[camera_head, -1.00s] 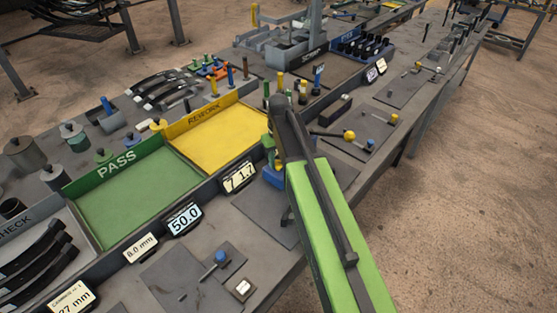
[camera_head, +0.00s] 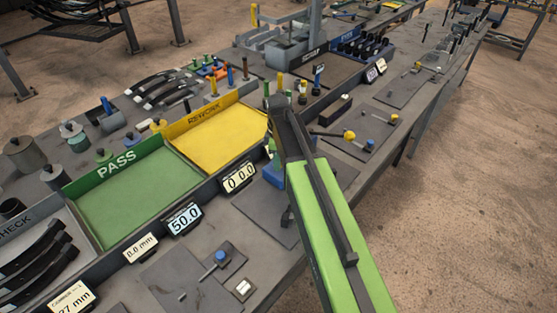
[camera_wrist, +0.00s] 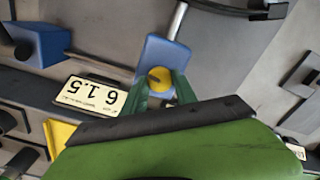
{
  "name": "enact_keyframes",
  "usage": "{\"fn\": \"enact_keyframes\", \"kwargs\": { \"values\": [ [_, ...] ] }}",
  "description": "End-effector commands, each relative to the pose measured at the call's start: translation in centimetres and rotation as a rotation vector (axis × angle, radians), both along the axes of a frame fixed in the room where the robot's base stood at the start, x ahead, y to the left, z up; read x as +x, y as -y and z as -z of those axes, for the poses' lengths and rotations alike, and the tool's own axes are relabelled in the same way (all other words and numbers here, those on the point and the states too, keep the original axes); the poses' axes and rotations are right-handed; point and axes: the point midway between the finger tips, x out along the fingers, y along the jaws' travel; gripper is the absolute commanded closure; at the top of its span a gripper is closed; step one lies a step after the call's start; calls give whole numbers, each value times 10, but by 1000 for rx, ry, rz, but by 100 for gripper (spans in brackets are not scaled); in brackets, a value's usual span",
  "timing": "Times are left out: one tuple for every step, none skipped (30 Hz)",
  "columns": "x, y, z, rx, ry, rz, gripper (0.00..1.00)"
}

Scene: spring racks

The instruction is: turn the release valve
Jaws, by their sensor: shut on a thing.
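In the wrist view, a yellow round knob (camera_wrist: 159,78) sits on a blue block (camera_wrist: 166,53) with a metal rod rising from its far end. The knob looks like the release valve, though no label names it. My gripper (camera_wrist: 160,90) has its green fingers on either side of the knob and is shut on it. In the head view, part of the blue block (camera_head: 273,172) shows beside my arm. My arm hides the knob and most of my gripper there. A small display (camera_head: 239,177) beside the block seems to read 0 0.0.
A green PASS tray (camera_head: 150,197) and a yellow REWORK tray (camera_head: 222,137) lie left of my arm. A display reading 50.0 (camera_head: 183,219) stands at the bench's near side. A blue-knobbed fixture (camera_head: 220,257) stands in front. Open floor lies to the right.

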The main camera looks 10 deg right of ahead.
Motion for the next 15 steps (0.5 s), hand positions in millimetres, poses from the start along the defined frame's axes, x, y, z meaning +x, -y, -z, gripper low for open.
{"fn": "enact_keyframes", "kwargs": {
  "values": [
    [0, 1, 0, -2, -1, -31, 100],
    [0, 1, 0, -2, -1, -51, 100],
    [0, 1, 0, -3, -1, -76, 100],
    [0, 1, 0, -3, -1, -92, 100],
    [0, 1, 0, -3, -1, -109, 100],
    [0, 1, 0, -3, -1, -128, 100],
    [0, 1, 0, -3, -1, -143, 100],
    [0, 1, 0, -3, -1, -154, 100],
    [0, 1, 0, -3, 0, -170, 100],
    [0, 1, 0, -3, 0, -180, 100],
    [0, 1, 0, -3, 0, -188, 100],
    [0, 1, 0, -3, 0, -200, 100],
    [0, 1, 0, -3, 0, -206, 100],
    [0, 1, 0, -3, 0, -212, 100],
    [0, 1, 0, -3, 0, -218, 100]
  ]
}}
